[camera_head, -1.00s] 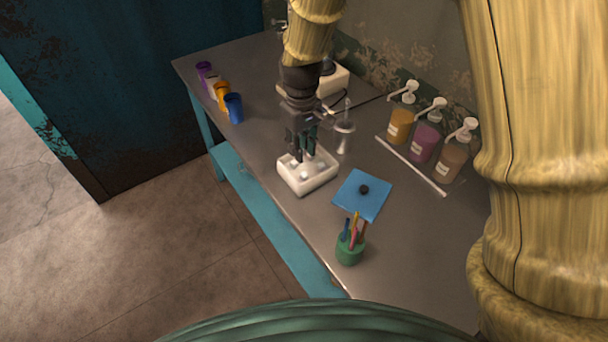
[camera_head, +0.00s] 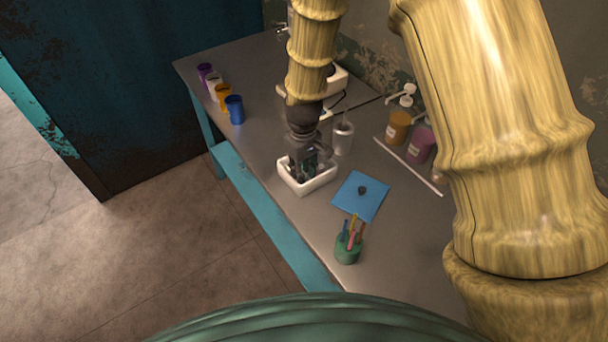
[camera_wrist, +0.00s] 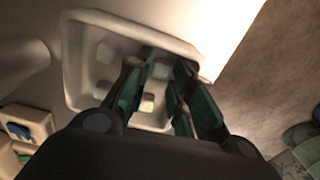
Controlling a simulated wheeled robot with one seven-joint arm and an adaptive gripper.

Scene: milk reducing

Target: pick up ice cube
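A white tray (camera_head: 322,182) with raised walls stands on the table; it also shows in the wrist view (camera_wrist: 75,60). Several pale ice cubes lie in it, among them one at the upper left (camera_wrist: 105,52), one below it (camera_wrist: 103,89) and one near the left finger (camera_wrist: 147,102). My gripper (camera_head: 304,174) points down into the tray. In the wrist view its dark green fingers (camera_wrist: 165,65) stand apart, with a pale cube (camera_wrist: 161,71) showing between them. Contact with that cube cannot be made out. In the head view my gripper hides most of the tray's inside.
A blue sheet (camera_head: 350,200) with a dark round object and a green cup (camera_head: 347,250) of coloured sticks stand nearer. A grey metal cup (camera_head: 343,140) is right behind the tray. Pump bottles (camera_head: 398,128) stand at the right, coloured cups (camera_head: 235,110) at the far left.

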